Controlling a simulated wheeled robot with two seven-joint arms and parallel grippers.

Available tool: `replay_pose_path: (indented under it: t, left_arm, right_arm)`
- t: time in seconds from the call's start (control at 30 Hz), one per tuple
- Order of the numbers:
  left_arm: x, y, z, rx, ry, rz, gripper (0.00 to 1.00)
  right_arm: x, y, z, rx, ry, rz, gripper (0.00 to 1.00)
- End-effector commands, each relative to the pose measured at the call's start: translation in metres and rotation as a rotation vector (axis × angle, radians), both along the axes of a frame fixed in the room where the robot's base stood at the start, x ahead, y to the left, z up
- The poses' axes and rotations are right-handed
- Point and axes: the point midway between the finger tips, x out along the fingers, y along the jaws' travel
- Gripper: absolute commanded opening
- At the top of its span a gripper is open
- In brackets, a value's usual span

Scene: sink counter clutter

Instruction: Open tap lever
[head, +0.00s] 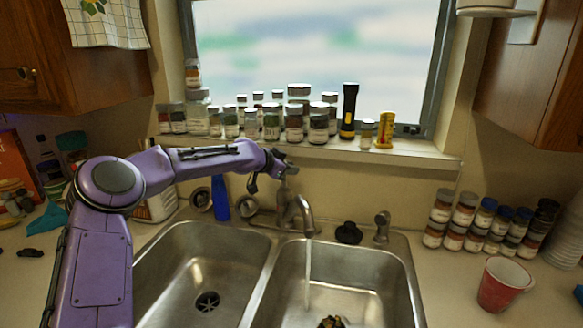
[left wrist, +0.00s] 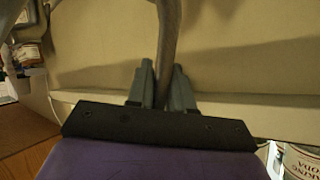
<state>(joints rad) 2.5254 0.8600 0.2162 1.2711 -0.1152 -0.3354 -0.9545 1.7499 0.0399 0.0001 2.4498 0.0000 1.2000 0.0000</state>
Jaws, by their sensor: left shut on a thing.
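The metal tap (head: 305,215) stands behind the double sink, its spout over the right basin. A thin stream of water (head: 307,270) runs from the spout. My left gripper (head: 280,168) is at the top of the tap, where the lever is mostly hidden in the head view. In the left wrist view, my left gripper (left wrist: 164,88) is shut on the grey metal tap lever (left wrist: 169,35), which passes between its two fingers. My right gripper is in neither view.
Jars, a black flashlight (head: 348,112) and a yellow container (head: 385,130) line the windowsill behind the tap. A blue bottle (head: 220,197) stands left of it. Spice jars (head: 485,227) and a red cup (head: 502,284) stand on the right counter. Something dark (head: 331,322) lies in the right basin.

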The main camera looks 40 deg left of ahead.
Motion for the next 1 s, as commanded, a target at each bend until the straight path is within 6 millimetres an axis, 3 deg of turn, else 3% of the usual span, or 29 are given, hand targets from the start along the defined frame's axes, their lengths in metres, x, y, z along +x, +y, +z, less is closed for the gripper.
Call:
replay_pose_path:
  t: [0.03,0.1,0.47,0.83,0.9,1.0]
  left_arm:
    - [0.001,0.001,0.002,0.000,-0.004,0.002,0.27]
    - [0.001,0.000,0.002,0.000,-0.003,0.001,0.42]
    - [-0.005,0.000,0.006,0.002,-0.001,0.000,0.42]
    - [-0.073,0.006,0.050,-0.004,-0.006,-0.002,0.42]
    - [-0.077,0.007,0.055,-0.005,-0.004,-0.004,0.42]
    - [-0.084,0.008,0.056,-0.005,-0.005,-0.004,0.42]
  right_arm:
    - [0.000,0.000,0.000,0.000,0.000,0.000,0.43]
    - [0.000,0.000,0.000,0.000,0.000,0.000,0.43]
    - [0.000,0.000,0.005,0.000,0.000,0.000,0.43]
    - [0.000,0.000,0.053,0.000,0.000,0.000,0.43]
    - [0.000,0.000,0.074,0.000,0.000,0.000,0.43]
    - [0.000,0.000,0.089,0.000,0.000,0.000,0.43]
